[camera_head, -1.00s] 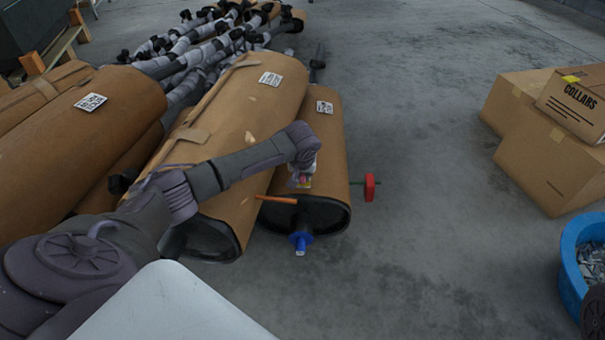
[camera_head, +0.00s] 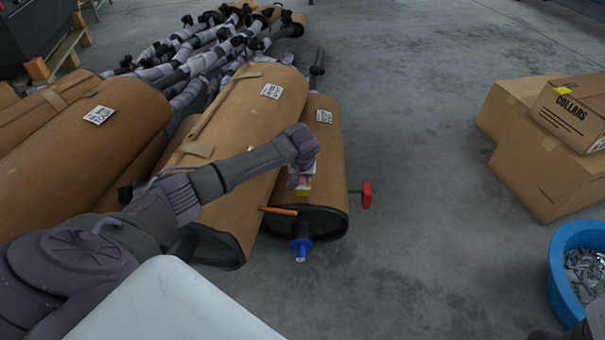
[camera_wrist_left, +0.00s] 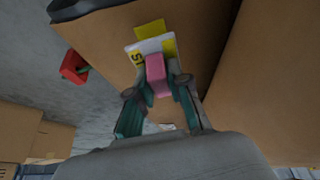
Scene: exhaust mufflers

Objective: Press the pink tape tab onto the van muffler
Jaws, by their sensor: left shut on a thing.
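The brown-wrapped muffler (camera_head: 324,160) at the right end of the row has a dark end, a blue plug (camera_head: 301,249) and a red-capped side stub (camera_head: 367,195). The pink tape tab (camera_wrist_left: 156,76) is between the fingers of my left gripper (camera_wrist_left: 157,88), which is shut on it. In the head view my left gripper (camera_head: 302,178) is bent down over this muffler's near part. In the left wrist view a white label with a yellow patch (camera_wrist_left: 150,30) lies just beyond the tab. I cannot tell whether the tab touches the muffler.
A larger wrapped muffler (camera_head: 240,130) lies close on the left, with more wrapped ones further left. An orange stick (camera_head: 278,211) crosses near the muffler's end. Cardboard boxes (camera_head: 540,150) and a blue tub (camera_head: 562,275) stand right. The floor between is clear.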

